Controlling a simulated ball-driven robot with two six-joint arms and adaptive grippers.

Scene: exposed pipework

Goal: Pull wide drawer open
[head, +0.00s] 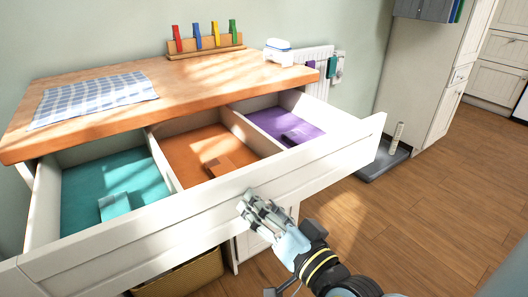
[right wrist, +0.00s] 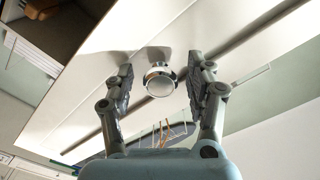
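The wide white drawer (head: 330,150) stands far out from under the wooden worktop. Its three compartments have a teal lining (head: 82,185), an orange lining (head: 185,145) and a purple lining (head: 275,122). A small block of matching colour lies in each. My right gripper (head: 250,203) is at the middle of the drawer front, and its fingers hide the knob in the head view. In the right wrist view, a round metal knob (right wrist: 160,82) sits between the two spread fingers, with a gap on each side. My left gripper is not in view.
On the worktop (head: 200,85) lie a checked cloth (head: 95,98), a rack with coloured pegs (head: 205,47) and a white box (head: 279,51). A wicker basket (head: 185,278) is below the drawer. A grey tray (head: 385,162) lies on the floor. The wooden floor at right is clear.

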